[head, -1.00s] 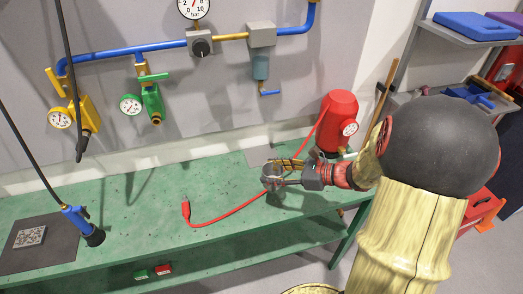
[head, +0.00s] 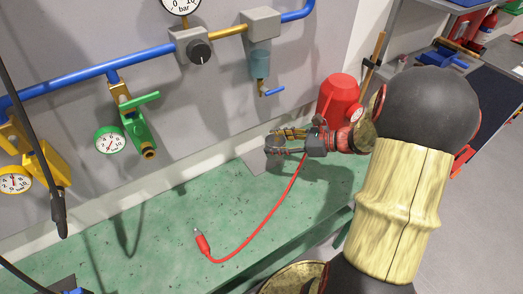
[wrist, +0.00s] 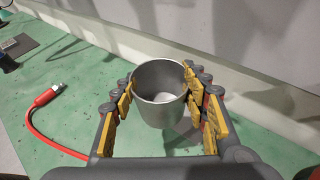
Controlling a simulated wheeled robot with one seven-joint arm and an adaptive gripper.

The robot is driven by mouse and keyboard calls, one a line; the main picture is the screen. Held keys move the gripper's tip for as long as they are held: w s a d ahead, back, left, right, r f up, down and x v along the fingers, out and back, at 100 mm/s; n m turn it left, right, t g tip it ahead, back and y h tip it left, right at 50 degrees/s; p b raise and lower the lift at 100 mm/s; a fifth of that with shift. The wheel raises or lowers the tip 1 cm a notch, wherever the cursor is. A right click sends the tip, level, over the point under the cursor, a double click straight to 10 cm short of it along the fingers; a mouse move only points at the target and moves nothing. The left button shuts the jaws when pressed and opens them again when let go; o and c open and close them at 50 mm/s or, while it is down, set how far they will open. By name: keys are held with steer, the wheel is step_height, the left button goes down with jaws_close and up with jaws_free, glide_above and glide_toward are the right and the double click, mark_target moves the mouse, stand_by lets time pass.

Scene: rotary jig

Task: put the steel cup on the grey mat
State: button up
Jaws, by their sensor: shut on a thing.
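The steel cup (wrist: 160,105) is upright and open at the top, between the yellow pads of my gripper (wrist: 163,88) in the wrist view. The gripper is shut on its sides. In the head view the cup (head: 273,146) is at the tip of my gripper (head: 283,144), seemingly held above the green bench.
A red tank (head: 338,98) stands behind my gripper. A red cable (head: 250,246) curves across the green bench (head: 160,235). Pipes and valves line the wall. A dark plate (wrist: 32,47) lies far left in the wrist view. The bench middle is mostly clear.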

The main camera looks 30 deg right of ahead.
mark_target(273, 140)
steer(key=w, duration=0.1)
steer(key=w+f, duration=0.1)
steer(key=w+f+b, duration=0.1)
steer(key=w, duration=0.1)
steer(key=shift+a, duration=0.15)
steer(key=w+f+b, duration=0.1)
steer(key=w+f, duration=0.1)
steer(key=w+f+b, duration=0.1)
steer(key=w+f, duration=0.1)
steer(key=f, duration=0.1)
steer(key=shift+w, duration=0.15)
steer(key=shift+w+f+b, duration=0.15)
steer(key=shift+f+b, duration=0.25)
steer(key=shift+f, duration=0.5)
steer(key=shift+w+f+b, duration=0.1)
steer(key=shift+f+b, duration=0.3)
steer(key=shift+f, duration=0.5)
steer(key=shift+f, duration=0.2)
steer(key=o, duration=1.2)
steer(key=shift+r, duration=0.15)
